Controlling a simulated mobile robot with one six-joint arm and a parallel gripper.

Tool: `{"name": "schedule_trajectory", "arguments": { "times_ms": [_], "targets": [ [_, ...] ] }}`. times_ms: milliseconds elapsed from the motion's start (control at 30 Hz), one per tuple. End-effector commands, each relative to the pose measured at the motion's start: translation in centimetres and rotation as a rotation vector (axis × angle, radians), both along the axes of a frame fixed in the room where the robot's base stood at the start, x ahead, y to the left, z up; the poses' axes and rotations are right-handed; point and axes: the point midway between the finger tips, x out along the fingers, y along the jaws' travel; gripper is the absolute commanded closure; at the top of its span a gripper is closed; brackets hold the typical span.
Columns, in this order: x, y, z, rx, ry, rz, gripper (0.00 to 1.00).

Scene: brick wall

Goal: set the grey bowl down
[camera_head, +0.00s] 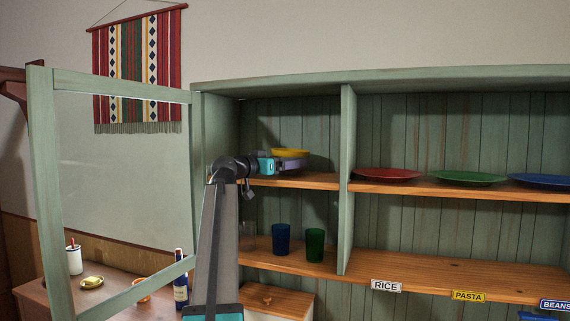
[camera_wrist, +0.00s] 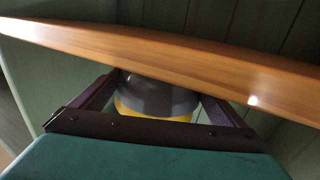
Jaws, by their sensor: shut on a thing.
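The grey bowl (camera_head: 294,153) is at the upper left shelf (camera_head: 318,181) of the green cupboard, with a yellow bowl (camera_head: 289,151) showing just above its rim. My gripper (camera_head: 290,163) reaches in from the left and is shut on the grey bowl. In the wrist view, the grey bowl (camera_wrist: 158,98) sits between my two dark fingers, with a yellow band (camera_wrist: 150,111) beside it. The shelf board (camera_wrist: 200,68) crosses that view close to the bowl. I cannot tell whether the bowl touches the shelf.
A divider (camera_head: 347,180) stands right of the bowls. Red (camera_head: 387,174), green (camera_head: 467,178) and blue (camera_head: 541,180) plates lie beyond it. Blue (camera_head: 281,238) and green (camera_head: 315,245) cups stand on the shelf below. The glazed door (camera_head: 47,190) is open at left.

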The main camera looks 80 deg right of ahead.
Motion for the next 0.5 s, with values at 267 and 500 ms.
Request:
{"name": "schedule_trajectory", "arguments": {
  "times_ms": [267, 500],
  "targets": [
    [0.01, 0.01, -0.19, 0.000, 0.000, 0.000, 0.00],
    [0.01, 0.01, -0.10, 0.000, 0.000, 0.000, 0.00]
  ]
}}
